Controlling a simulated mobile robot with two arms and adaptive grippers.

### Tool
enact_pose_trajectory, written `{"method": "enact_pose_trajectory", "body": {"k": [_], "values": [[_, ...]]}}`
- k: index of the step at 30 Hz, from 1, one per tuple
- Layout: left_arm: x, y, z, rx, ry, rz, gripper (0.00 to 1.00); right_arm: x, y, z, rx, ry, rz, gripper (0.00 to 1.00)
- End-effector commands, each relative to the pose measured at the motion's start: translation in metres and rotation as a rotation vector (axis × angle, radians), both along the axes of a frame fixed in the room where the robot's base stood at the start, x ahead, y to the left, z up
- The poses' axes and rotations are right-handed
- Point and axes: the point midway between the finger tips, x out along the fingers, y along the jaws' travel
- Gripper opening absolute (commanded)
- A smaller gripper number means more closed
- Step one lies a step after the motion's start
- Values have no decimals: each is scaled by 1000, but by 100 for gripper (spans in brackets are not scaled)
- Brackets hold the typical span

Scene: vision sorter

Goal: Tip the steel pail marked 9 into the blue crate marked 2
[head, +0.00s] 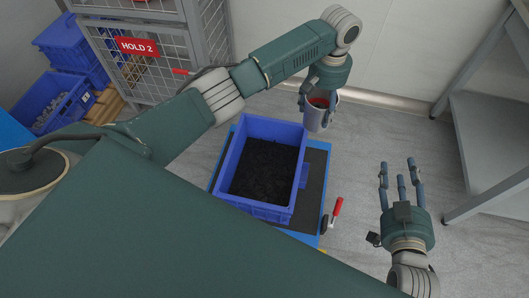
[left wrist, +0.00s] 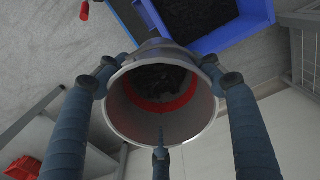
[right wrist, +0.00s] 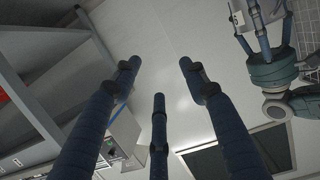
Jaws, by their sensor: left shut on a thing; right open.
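The steel pail (head: 315,120), with a red band inside, hangs in my left gripper (head: 321,97), whose fingers are shut around it. The left wrist view looks into the open mouth of the pail (left wrist: 143,124), with dark loose material deep inside. In the head view it is just beyond the upper right corner of the blue crate (head: 230,160), not over it. The crate holds dark granular material and also shows at the top of the left wrist view (left wrist: 235,36). My right gripper (head: 402,172) is open and empty, to the right of the crate.
The crate stands on a blue trolley with a black top (head: 316,185) and a red-handled lever (head: 337,207). A wire cage with a HOLD 2 sign (head: 137,47) and stacked blue crates (head: 72,45) are at left. A grey metal rack (head: 490,140) is at right. Floor between is clear.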

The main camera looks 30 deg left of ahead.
Motion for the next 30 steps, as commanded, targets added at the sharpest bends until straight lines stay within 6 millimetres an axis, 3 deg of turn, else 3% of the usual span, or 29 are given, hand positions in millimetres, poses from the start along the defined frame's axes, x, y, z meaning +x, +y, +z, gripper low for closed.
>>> {"method": "enact_pose_trajectory", "body": {"k": [8, 15, 24, 30], "values": [[-3, -3, -35, -4, 3, 34, 17, -40, -21, -77, -85, 348, -22, 43], [-20, -5, -72, -4, 2, 42, 17, -96, -42, -132, -150, 637, -39, 43], [-54, -9, -114, -3, 0, 28, 17, -172, -66, -171, -215, 944, -58, 43], [-68, -12, -128, -3, -3, 17, 17, -200, -74, -179, -235, 1044, -65, 43]]}}
